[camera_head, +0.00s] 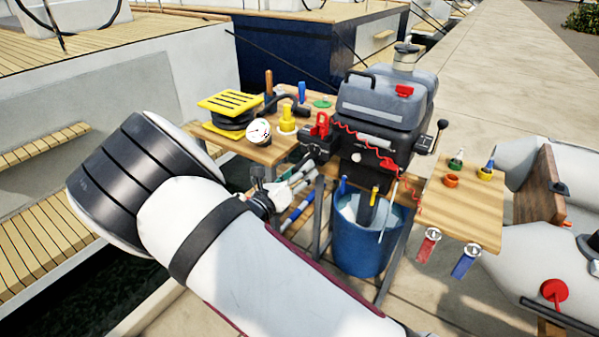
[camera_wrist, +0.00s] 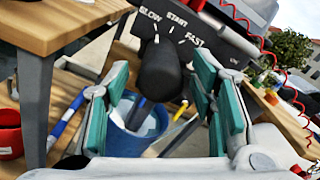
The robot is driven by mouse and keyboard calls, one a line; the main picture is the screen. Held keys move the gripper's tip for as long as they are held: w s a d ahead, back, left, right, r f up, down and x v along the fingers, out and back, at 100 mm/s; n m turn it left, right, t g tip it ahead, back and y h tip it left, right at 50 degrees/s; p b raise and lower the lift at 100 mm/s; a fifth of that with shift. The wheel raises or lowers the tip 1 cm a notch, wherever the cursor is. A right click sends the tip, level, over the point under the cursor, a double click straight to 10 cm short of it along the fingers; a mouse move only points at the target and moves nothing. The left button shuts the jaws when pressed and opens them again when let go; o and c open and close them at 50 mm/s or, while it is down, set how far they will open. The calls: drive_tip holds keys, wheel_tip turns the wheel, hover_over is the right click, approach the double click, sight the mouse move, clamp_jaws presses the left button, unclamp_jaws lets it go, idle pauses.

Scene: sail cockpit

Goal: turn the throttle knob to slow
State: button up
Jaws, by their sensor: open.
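The throttle knob (camera_wrist: 160,72) is a dark, rounded grip in the wrist view. It extends toward the camera from a dark panel (camera_wrist: 222,42) with white lettering SLOW, START and FAST. SLOW is at the left, START in the middle and FAST at the right. My gripper (camera_wrist: 161,80) is open, with one teal-padded finger on each side of the knob and visible gaps between. I cannot tell the knob's exact setting. In the head view, my gripper (camera_head: 283,187) is low beside the outboard motor (camera_head: 375,115), and my arm and the clutter hide the knob.
A blue bucket (camera_head: 365,242) stands beneath the motor. A wooden bench (camera_head: 265,150) on the left holds a yellow-topped reel (camera_head: 230,103) and a gauge (camera_head: 258,132). A wooden shelf (camera_head: 470,208) and a grey dinghy (camera_head: 540,255) are on the right. A red coiled cord (camera_wrist: 295,82) hangs right of the panel.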

drive_tip(key=v, duration=1.1)
drive_tip(key=shift+s, duration=0.15)
drive_tip(key=s+d+r+m+g+h, duration=0.1)
drive_tip(key=s+d+r+m+g, duration=0.25)
drive_tip(key=d+m+g, duration=0.35)
drive_tip(key=s+d+r+m+g+h, duration=0.1)
drive_tip(key=s+d+r+m+g, duration=0.3)
drive_tip(key=d, duration=0.6)
drive_tip(key=s+d+r+m+g+y, duration=0.4)
drive_tip(key=s+d+r+m, duration=0.2)
drive_tip(key=s+d+m, duration=0.35)
drive_tip(key=s+a+r+m+t+y, duration=0.15)
drive_tip(key=s+m+y, duration=0.25)
drive_tip(key=s+m, duration=0.45)
drive_tip(key=s+a+r+m+y, duration=0.2)
drive_tip(key=s+m+y, duration=0.25)
drive_tip(key=s, duration=0.65)
wheel_tip(320, 180, up, 17)
drive_tip(key=t+p, duration=0.3)
drive_tip(key=p, duration=1.2)
drive_tip(key=shift+m, duration=0.45)
